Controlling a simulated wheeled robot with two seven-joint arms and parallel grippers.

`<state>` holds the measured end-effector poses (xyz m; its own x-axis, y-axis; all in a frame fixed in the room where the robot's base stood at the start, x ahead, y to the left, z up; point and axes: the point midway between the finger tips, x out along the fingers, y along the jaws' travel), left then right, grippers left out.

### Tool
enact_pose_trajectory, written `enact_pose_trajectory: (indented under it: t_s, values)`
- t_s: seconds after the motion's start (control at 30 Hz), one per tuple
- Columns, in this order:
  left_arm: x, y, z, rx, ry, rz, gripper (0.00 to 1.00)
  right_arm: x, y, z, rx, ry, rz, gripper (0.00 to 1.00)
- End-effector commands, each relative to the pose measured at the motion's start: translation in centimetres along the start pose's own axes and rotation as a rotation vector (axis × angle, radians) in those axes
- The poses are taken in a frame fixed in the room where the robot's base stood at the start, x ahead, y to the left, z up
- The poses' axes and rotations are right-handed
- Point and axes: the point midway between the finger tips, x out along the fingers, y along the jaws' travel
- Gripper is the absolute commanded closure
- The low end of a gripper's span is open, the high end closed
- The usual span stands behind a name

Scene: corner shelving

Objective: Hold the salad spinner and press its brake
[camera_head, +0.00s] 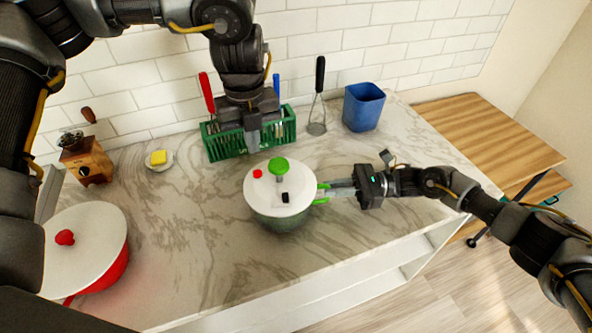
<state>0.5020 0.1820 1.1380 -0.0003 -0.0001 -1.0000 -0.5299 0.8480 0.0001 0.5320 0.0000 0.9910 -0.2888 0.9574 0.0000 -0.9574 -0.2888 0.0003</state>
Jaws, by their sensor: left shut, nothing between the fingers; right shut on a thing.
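The salad spinner (262,202) stands on the marble counter, with a white lid and a greenish bowl. Its lid carries a green knob (279,166), a small red button (257,173) and a black button (285,197); I cannot tell which one is the brake. My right gripper (328,192) is shut on the spinner's green side handle (321,201), coming in from the right. My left gripper (252,142) is shut and empty, pointing down behind the spinner's lid, in front of part of the green basket. It appears apart from the spinner.
The green basket (222,146) holds utensils at the back wall. A ladle-like tool (317,127) and a blue bin (363,107) stand to its right. A coffee grinder (88,163), a yellow block on a dish (158,157) and a red pot with white lid (90,240) are at left.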

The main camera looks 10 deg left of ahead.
Motion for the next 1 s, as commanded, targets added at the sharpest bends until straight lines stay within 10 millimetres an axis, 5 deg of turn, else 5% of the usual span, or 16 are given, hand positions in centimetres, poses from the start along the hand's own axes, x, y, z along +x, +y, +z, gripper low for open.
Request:
enact_pose_trajectory:
  t_s: [0.27, 0.3, 0.47, 0.77, 1.0]
  values:
    - [0.0, 0.0, 0.0, 0.000, 0.000, 0.000, 1.00, 0.0, 0.0, 0.0, 0.000, 0.000, 0.000, 1.00]
    - [0.0, 0.0, 0.0, 0.000, 0.000, 0.000, 1.00, 0.0, 0.0, 0.0, 0.000, 0.000, 0.000, 0.85]
    - [0.0, 0.0, 0.0, 0.000, 0.000, 0.000, 1.00, 0.0, 0.0, 0.0, 0.000, 0.000, 0.000, 0.64]
    - [0.0, 0.0, 0.0, 0.000, 0.000, 0.000, 1.00, -0.1, 0.0, 0.0, 0.000, 0.000, 0.000, 0.63]
    - [0.0, 0.0, 0.0, 0.000, 0.000, 0.000, 1.00, -3.4, -0.1, -0.1, 0.001, 0.003, -0.003, 0.63]
